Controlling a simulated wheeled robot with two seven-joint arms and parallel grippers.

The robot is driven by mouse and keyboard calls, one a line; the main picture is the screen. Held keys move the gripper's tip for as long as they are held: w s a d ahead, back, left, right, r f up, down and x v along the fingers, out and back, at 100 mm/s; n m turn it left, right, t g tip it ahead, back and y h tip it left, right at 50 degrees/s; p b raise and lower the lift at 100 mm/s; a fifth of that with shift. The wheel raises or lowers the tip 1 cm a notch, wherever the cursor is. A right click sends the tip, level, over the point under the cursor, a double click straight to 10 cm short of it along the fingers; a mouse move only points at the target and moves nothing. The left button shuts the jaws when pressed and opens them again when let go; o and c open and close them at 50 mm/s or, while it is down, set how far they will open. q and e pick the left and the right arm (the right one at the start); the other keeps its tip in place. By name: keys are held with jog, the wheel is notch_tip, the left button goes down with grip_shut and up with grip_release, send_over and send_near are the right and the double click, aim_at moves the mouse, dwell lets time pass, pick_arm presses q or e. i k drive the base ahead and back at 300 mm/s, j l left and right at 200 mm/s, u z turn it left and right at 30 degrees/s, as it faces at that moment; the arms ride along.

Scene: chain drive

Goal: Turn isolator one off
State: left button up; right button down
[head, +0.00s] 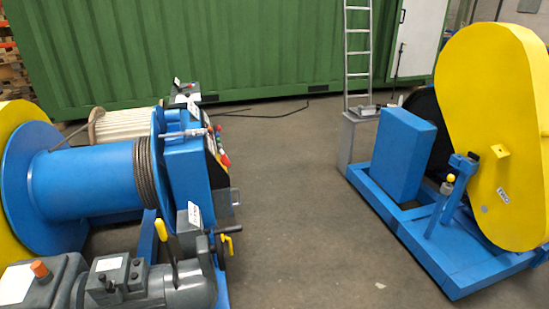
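I cannot tell for sure which part is isolator one, as the labels are too small to read. A blue winch (90,185) with a drum stands at the left. On its right end is a control panel (216,150), seen edge-on, with a red part (225,160) sticking out. A grey box with a white label (194,214) sits at its near end, and another labelled grey box (185,92) stands at its far end. Switch positions do not show clearly. Neither of my grippers is in view.
A blue frame (460,275) with a yellow guard (490,140) stands at the right. A grey motor (150,283) with a yellow lever (165,240) fills the lower left. A ladder (358,55) and green container (230,50) stand behind. The floor (300,200) between the machines is clear.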

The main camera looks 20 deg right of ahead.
aim_at(225, 161)
jog(key=l+z, duration=0.15)
jog(key=l, duration=0.45)
jog(key=i+l+u, duration=0.15)
jog(key=i+l, duration=0.4)
jog(key=l, duration=0.1)
